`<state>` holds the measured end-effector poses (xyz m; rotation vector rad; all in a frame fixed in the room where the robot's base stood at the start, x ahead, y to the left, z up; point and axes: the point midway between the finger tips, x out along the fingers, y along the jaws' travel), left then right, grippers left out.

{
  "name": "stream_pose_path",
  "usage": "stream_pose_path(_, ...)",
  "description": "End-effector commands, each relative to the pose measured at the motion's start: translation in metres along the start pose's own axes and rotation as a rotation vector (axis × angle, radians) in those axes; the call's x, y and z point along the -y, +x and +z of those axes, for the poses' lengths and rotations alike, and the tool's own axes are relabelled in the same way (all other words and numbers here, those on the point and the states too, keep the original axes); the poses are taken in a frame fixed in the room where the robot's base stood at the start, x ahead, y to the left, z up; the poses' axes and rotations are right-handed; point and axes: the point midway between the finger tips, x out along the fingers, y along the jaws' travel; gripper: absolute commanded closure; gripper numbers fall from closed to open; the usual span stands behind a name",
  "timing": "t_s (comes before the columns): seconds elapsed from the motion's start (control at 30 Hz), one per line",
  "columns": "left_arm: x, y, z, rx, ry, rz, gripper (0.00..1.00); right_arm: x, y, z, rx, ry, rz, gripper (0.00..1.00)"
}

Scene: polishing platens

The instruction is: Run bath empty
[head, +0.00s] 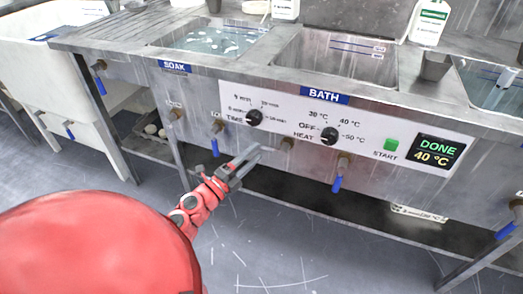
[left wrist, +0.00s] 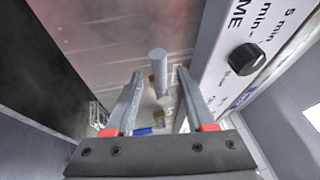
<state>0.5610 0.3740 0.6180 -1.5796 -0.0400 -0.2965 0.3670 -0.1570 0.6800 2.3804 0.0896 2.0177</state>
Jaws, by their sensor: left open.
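The BATH basin (head: 335,57) is a steel tank in the middle of the bench; I see bare inner walls, and its bottom is hidden. Its panel shows a display (head: 437,151) reading DONE 40 °C, a green START button (head: 391,145), a TIME knob (head: 254,118) and a HEAT knob (head: 329,135). A blue-handled valve (head: 337,183) hangs below the HEAT knob. My left gripper (head: 252,160) is open in front of the panel's lower edge, below the TIME knob. In the left wrist view, a grey cylinder (left wrist: 158,62) shows between its fingers. My right gripper is not in view.
The SOAK basin (head: 210,38) holds liquid with pale bits. Another blue-handled valve (head: 215,146) hangs left of my gripper. A white sink (head: 45,65) stands at the left. White bottles (head: 430,22) stand behind the basins. The grey floor in front is clear.

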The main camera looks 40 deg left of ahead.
Motion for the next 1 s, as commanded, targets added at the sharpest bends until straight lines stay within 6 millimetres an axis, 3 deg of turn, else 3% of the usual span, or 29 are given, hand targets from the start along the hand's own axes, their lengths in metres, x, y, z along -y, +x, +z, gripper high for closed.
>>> stream_pose_path(0.23,-0.001,0.032,-0.001,-0.002,-0.001,0.001,0.45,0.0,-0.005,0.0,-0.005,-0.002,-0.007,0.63)
stream_pose_path(0.6,0.0,0.037,-0.001,-0.001,-0.002,0.0,0.47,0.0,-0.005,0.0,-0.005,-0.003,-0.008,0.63)
stream_pose_path(0.9,0.0,0.037,-0.001,-0.001,-0.001,0.0,1.0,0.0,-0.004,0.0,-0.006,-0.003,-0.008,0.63)
stream_pose_path(1.0,0.0,0.037,-0.001,-0.001,-0.001,0.0,1.0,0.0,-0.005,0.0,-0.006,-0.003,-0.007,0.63)
